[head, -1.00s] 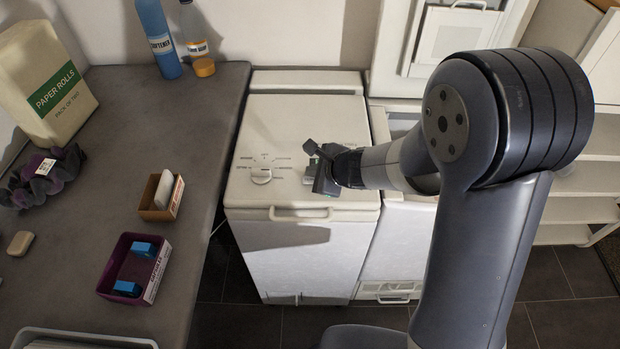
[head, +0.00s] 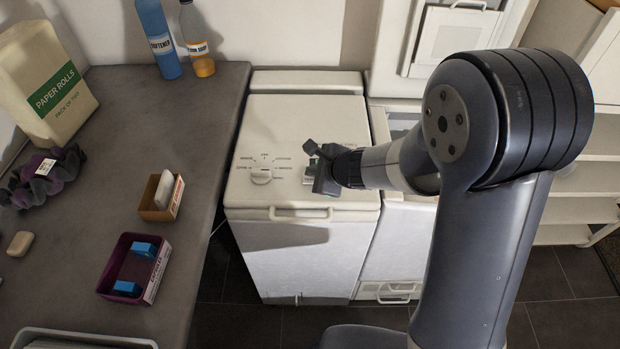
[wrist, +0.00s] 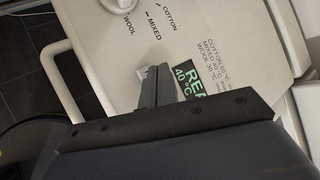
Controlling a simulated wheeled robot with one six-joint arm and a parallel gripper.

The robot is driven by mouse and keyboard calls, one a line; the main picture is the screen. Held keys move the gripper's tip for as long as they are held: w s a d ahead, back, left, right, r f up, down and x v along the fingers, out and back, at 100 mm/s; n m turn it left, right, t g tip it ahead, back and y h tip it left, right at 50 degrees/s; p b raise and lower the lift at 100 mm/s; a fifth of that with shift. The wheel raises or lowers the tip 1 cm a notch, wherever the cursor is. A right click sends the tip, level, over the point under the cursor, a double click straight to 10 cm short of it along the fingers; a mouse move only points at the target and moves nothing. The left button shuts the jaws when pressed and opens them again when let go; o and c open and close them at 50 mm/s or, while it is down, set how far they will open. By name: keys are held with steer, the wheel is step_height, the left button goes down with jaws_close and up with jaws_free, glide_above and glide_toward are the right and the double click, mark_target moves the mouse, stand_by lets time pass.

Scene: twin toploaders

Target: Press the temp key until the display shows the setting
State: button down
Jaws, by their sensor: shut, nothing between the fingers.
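The white toploader (head: 290,240) stands beside the counter, its control panel on top. My gripper (head: 318,172) is over the right part of that panel in the head view. In the wrist view my gripper (wrist: 153,82) is shut and empty, its fingertips beside a small pale key (wrist: 142,73). The fingers partly hide the key, and I cannot tell whether they touch it. The dark display (wrist: 188,80) right of the fingers shows green text, "REA" and "40 °C", partly cut off by the gripper. A printed list (wrist: 228,62) reads cotton 60, mixed 40, wool 30.
A programme dial (head: 261,176) sits left of my gripper, with a front handle (head: 300,214) below. A second white machine (head: 400,235) stands to the right. The grey counter (head: 190,130) at left holds bottles, small boxes and a paper rolls pack (head: 45,85).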

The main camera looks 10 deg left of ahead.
steer(key=shift+f, duration=0.15)
steer(key=shift+f+b, duration=0.3)
steer(key=shift+b, duration=0.3)
steer(key=shift+f+b, duration=0.4)
steer(key=shift+b, duration=0.1)
stand_by(0.6)
steer(key=shift+r, duration=0.1)
steer(key=shift+r+p, duration=0.7)
steer(key=shift+r, duration=0.05)
step_height(320, 180, up, 5)
steer(key=p, duration=0.4)
steer(key=shift+f, duration=0.1)
stand_by(0.8)
